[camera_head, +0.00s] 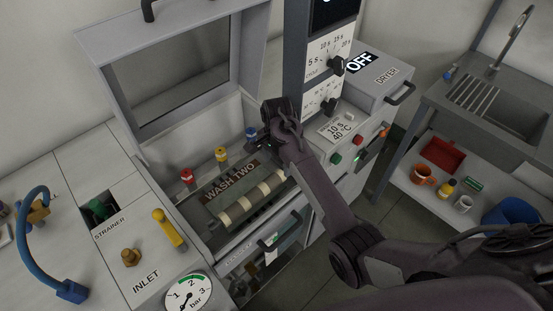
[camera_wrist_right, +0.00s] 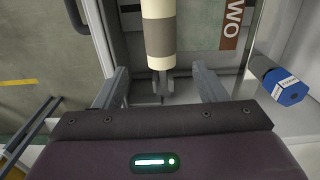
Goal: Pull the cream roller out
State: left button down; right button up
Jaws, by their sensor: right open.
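The cream roller (camera_head: 244,203), with cream and grey bands, lies across the washer section in front of the WASH TWO plate (camera_head: 231,181). In the right wrist view the roller (camera_wrist_right: 160,36) comes down from the top edge, and a narrow metal end piece (camera_wrist_right: 162,83) shows below it. My right gripper (camera_wrist_right: 162,86) is open, one finger on each side of that end piece, with visible gaps and nothing held. In the head view my right wrist is at the roller's right end, and the fingertips are mostly hidden. My left gripper is in neither view.
Red, yellow and blue capped posts stand behind the roller; the blue cap (camera_wrist_right: 286,88) is close to my right finger. A raised grey lid frame (camera_head: 175,70) stands behind. A dark handle (camera_head: 279,231) is in front. The dial column (camera_head: 322,75) rises to the right.

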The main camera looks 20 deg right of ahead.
aim_at(277, 174)
jog(key=shift+w+f, duration=0.1)
jog(key=shift+f, duration=0.25)
notch_tip(277, 174, down, 7)
jog(key=shift+r+p, duration=0.1)
jog(key=shift+p, duration=0.3)
jog(key=c, duration=1.2)
jog(key=shift+o, duration=0.2)
jog(key=shift+r+p, duration=0.7)
jog(key=shift+p, duration=0.2)
jog(key=shift+r+p, duration=3.1)
jog(key=shift+p, duration=0.3)
